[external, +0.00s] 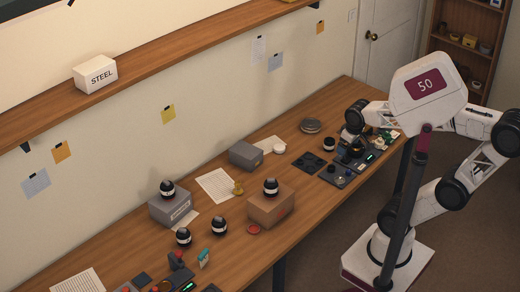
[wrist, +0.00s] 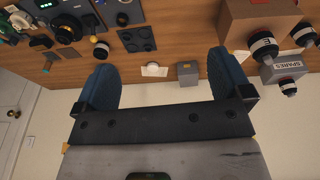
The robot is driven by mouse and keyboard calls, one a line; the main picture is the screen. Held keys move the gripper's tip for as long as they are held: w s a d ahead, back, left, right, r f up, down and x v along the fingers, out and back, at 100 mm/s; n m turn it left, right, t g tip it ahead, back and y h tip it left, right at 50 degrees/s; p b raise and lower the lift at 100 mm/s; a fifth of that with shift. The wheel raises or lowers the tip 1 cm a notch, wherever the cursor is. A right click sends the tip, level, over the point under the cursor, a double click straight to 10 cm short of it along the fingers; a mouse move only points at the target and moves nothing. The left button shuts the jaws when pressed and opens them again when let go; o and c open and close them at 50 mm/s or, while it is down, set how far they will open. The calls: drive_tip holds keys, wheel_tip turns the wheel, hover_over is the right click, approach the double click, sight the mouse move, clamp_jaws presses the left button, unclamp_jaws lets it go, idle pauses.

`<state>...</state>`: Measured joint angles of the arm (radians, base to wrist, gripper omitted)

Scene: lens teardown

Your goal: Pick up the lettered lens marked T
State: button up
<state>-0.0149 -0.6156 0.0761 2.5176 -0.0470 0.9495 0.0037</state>
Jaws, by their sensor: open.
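Several dark, rounded lenses with white bands show in the external view. One (external: 167,188) sits on a grey box, one (external: 271,186) on a cardboard box, and two (external: 184,237) (external: 219,225) stand on the table in front. Another (external: 329,144) stands farther right. No letter is readable, so I cannot tell which is marked T. In the wrist view, lenses show at the upper right (wrist: 263,43) (wrist: 303,35) (wrist: 288,87). My gripper (wrist: 163,62) is open, with nothing between its blue fingers. In the external view its end is hard to separate from dark devices.
The grey box labelled SPARES (wrist: 283,67) and the cardboard box (external: 270,208) are raised obstacles. Another grey box (external: 245,156) stands near the wall. Electronics (external: 338,176) crowd the table's right part. A shelf (external: 200,50) runs above. Bare wood lies between the boxes and electronics.

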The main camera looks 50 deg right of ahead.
sight(221, 229)
drive_tip(key=w+a+f+n+t+h, duration=0.2)
drive_tip(key=w+a+f+n+h, duration=0.15)
drive_tip(key=w+a+n, duration=0.75)
drive_tip(key=w+a+f+n+t+h, duration=0.2)
drive_tip(key=w+a+n+h, duration=0.45)
drive_tip(key=w+a, duration=0.65)
drive_tip(key=s+a+f+n+t+y, duration=0.1)
drive_tip(key=a+f+n+t+y, duration=0.1)
drive_tip(key=a+f+n, duration=0.2)
drive_tip(key=s+a+f+n+t+y, duration=0.1)
drive_tip(key=a+f+n, duration=0.4)
drive_tip(key=a+f, duration=0.5)
drive_tip(key=s+a+f+n+t+y, duration=0.1)
drive_tip(key=a+f+n, duration=0.4)
drive_tip(key=a, duration=0.8)
drive_tip(key=shift+a+f+t+y, duration=0.25)
drive_tip(key=shift+f+t+y, duration=0.65)
drive_tip(key=shift+f+t, duration=0.25)
drive_tip(key=shift+r, duration=0.1)
drive_tip(key=shift+w, duration=0.1)
drive_tip(key=shift+x, duration=1.25)
drive_tip(key=shift+d, duration=0.1)
